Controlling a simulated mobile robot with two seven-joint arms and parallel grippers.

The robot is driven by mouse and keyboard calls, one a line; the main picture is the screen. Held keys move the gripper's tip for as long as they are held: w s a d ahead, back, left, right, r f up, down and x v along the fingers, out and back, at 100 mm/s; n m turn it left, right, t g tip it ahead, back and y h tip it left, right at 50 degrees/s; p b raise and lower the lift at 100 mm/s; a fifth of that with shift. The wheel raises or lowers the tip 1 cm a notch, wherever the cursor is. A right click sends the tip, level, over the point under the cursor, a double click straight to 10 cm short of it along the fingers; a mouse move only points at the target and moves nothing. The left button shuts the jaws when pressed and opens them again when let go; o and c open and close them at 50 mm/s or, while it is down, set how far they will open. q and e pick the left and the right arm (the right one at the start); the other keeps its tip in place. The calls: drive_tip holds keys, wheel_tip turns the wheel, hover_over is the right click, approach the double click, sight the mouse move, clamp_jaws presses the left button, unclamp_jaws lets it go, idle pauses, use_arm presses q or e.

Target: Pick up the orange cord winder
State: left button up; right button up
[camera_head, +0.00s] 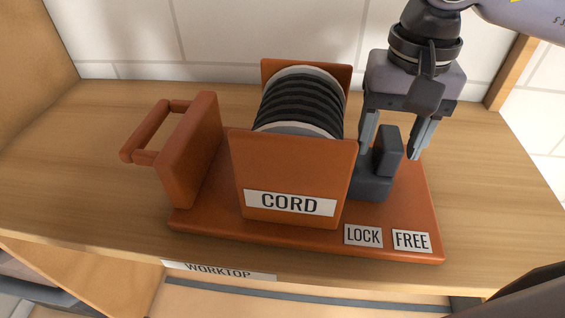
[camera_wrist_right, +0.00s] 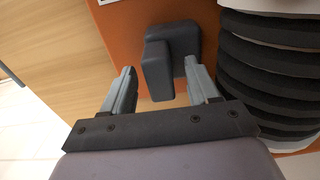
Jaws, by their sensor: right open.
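The orange cord winder (camera_head: 288,160) stands on the wooden worktop, with black cord (camera_head: 300,100) wound on a drum between two orange plates. Its front plate reads CORD. An orange handle (camera_head: 145,150) sticks out at its left end. At its right end a dark grey lever (camera_head: 387,155) rises from a dark base, behind the labels LOCK (camera_head: 363,235) and FREE (camera_head: 411,240). My right gripper (camera_head: 391,152) is open above the right end, its fingers on either side of the lever. The right wrist view also shows the lever (camera_wrist_right: 157,70) between the fingers; contact is unclear. My left gripper is not in view.
The worktop (camera_head: 60,170) is bare to the left of the winder and narrowly to its right. A white tiled wall (camera_head: 220,40) stands behind, with wooden side panels at left and right. A WORKTOP label (camera_head: 220,271) is on the front edge.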

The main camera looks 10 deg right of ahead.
drive_tip(key=shift+f, duration=0.8)
clamp_jaws()
idle(0.7)
drive_tip(key=shift+w+r, duration=0.15)
